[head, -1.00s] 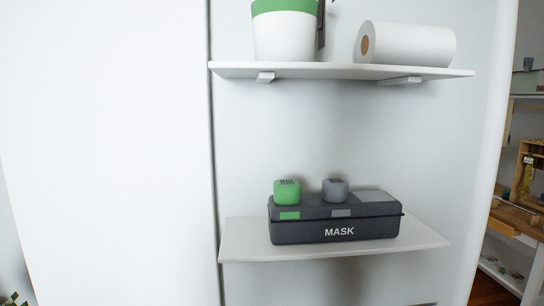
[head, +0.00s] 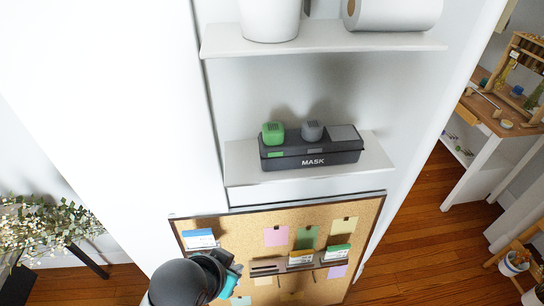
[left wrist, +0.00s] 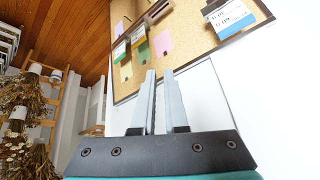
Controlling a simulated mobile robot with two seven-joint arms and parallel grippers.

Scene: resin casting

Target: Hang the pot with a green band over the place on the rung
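A white pot (head: 270,18) stands on the upper shelf in the head view; its top is cut off, so no green band shows now. A wooden ladder-like rack (head: 535,238) at the lower right holds a small pale pot (head: 513,263). The left wrist view shows a wooden rack (left wrist: 53,113) with pale pots (left wrist: 36,68) and dried plants, tilted. I cannot tell a green band on them. My left gripper (head: 234,268) is low in front of the cork board, far below the white pot. In the left wrist view its fingers (left wrist: 159,72) are slightly apart and empty. My right gripper is not seen.
A paper roll (head: 395,14) lies on the upper shelf (head: 325,42). A dark MASK box (head: 310,155) sits on the lower shelf (head: 245,180). The cork board (head: 340,215) carries notes and small boxes. A plant (head: 50,230) stands left; wooden floor (head: 420,230) is open at right.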

